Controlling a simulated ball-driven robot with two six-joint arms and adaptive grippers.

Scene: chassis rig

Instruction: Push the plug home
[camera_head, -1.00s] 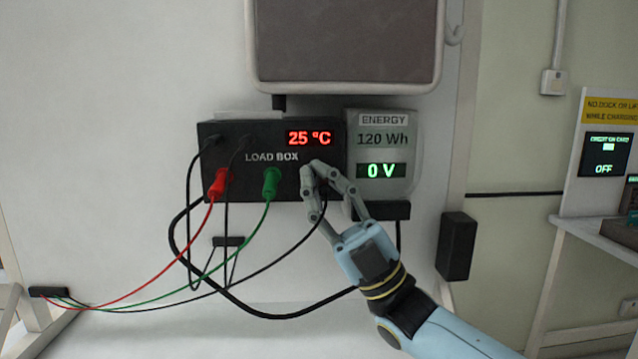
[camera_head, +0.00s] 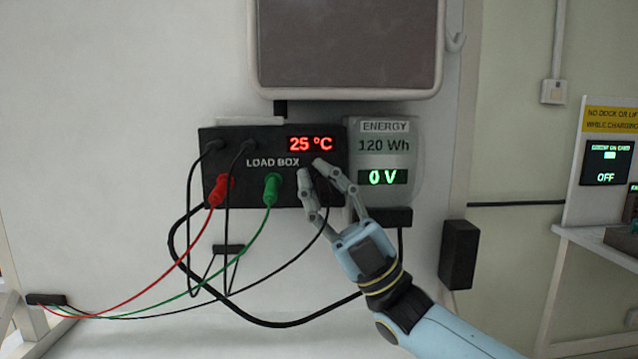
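The black load box (camera_head: 262,180) is fixed on the pale panel, with a red 25 °C display. A red plug (camera_head: 219,190) and a green plug (camera_head: 271,189) stand in its front, each with a lead of its own colour. My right gripper (camera_head: 311,169) is at the box's right front, right of the green plug. Its two fingers are apart at the tips. A black lead (camera_head: 321,214) runs up to between the fingers. Its plug is hard to make out, dark against the dark box, so I cannot tell if the fingers grip it. My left gripper is not in view.
A grey energy meter (camera_head: 385,145) reading 120 Wh and 0 V adjoins the box on the right. A dark-faced panel (camera_head: 346,45) hangs above. A black block (camera_head: 459,253) is at lower right. Several loose leads hang below the box. A charging display reads OFF at far right.

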